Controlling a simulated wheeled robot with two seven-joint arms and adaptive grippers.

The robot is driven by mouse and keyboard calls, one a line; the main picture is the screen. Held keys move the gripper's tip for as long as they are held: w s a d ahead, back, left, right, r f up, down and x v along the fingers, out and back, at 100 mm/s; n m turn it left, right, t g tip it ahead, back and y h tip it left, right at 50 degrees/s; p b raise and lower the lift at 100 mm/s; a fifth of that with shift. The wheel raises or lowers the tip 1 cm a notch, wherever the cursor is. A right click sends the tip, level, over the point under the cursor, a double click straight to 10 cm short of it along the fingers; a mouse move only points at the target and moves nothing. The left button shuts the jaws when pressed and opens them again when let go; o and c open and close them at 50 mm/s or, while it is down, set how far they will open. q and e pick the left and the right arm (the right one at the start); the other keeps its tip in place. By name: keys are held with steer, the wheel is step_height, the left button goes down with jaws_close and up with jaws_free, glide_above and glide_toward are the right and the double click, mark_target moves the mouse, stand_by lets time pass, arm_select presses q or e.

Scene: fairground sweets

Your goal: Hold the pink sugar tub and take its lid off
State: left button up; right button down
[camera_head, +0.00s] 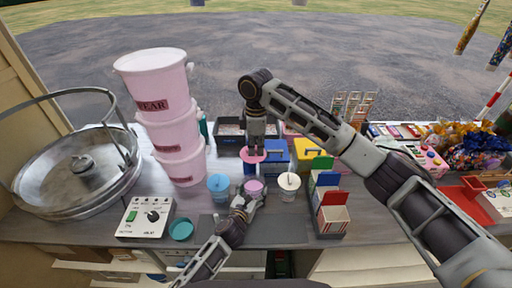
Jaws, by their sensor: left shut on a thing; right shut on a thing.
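The pink sugar tub (254,187) stands near the counter's front, with pink showing at its open top. My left gripper (247,198) is at its near side, shut on it and hiding part of its wall. The round pink lid (245,157) is up above and behind the tub in the picture, apart from it. My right gripper (255,152) comes down from above and is shut on the lid. The lid hides a little of the things behind it.
A blue-lidded tub (218,183) stands left of the pink tub, and a cream-topped tub (289,182) right. A teal disc (181,229) lies front left by a control box (145,217). Stacked pink buckets (178,135) and card boxes (333,216) flank the area.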

arm_select(q)
steer(key=shift+r, duration=0.1)
steer(key=o, duration=1)
steer(key=shift+o, duration=0.3)
steer(key=shift+f, duration=0.25)
steer(key=shift+s, duration=0.1)
steer(key=shift+s+a+r, duration=0.1)
steer(key=shift+v, duration=3.45)
steer(key=shift+s+r, duration=0.1)
steer(key=shift+r, duration=0.05)
